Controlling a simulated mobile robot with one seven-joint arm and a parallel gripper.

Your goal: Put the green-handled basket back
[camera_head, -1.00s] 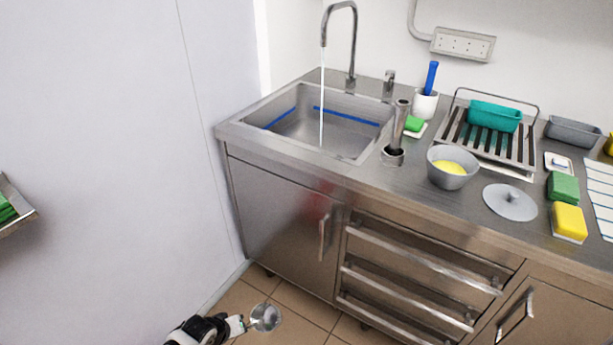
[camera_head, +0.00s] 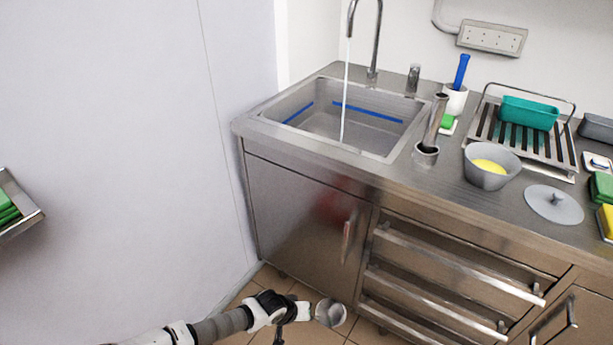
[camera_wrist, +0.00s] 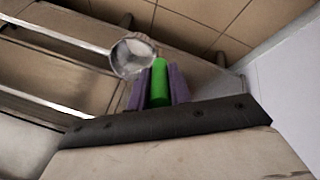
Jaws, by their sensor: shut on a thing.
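The green-handled basket is a small round metallic cup (camera_head: 330,314) low in the head view, in front of the steel cabinet. In the wrist view its round metal end (camera_wrist: 132,55) shows at upper left of its green handle (camera_wrist: 158,82). My gripper (camera_wrist: 160,92) is shut on the green handle, with a purple finger on each side of it. In the head view my gripper (camera_head: 304,312) is just left of the cup, well below the counter top. The handle is not clear in the head view.
The counter (camera_head: 398,184) bears a sink (camera_head: 374,150) with running water, an upright metal tube (camera_head: 432,125), a grey bowl (camera_head: 487,180), a lid (camera_head: 553,204) and a rack (camera_head: 540,147). Drawer bars (camera_head: 455,262) stick out below. A tray (camera_head: 28,221) with green items is at far left.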

